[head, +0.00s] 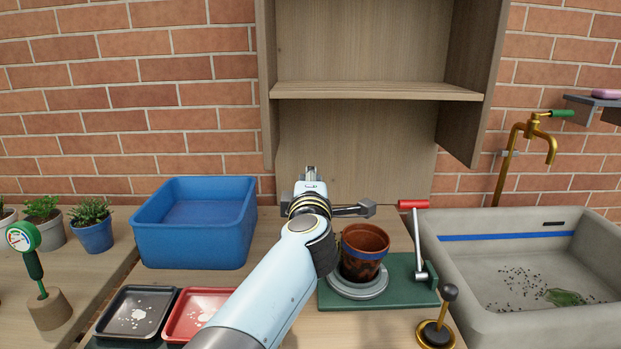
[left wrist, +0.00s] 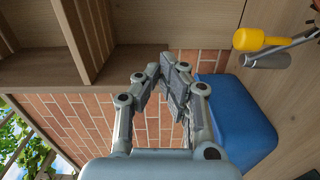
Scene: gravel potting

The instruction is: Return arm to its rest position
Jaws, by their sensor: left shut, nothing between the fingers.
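My left arm, pale blue, reaches from the bottom of the head view toward the back of the bench. Its gripper (head: 311,172) is raised in front of the wooden shelf unit, seen from behind. In the left wrist view the gripper (left wrist: 170,75) has its fingertips together with nothing between them. It is clear of the blue bin (left wrist: 238,125), which shows at the right there. My right gripper is in neither view.
The blue bin (head: 193,252) stands left of my arm. A terracotta pot (head: 365,240) sits on a grey disc right of it, beside a red-handled lever (head: 413,204). Black tray (head: 115,291) and red tray (head: 179,312) lie in front. A yellow-handled tool (left wrist: 262,40) shows. Concrete sink (head: 450,262) is right.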

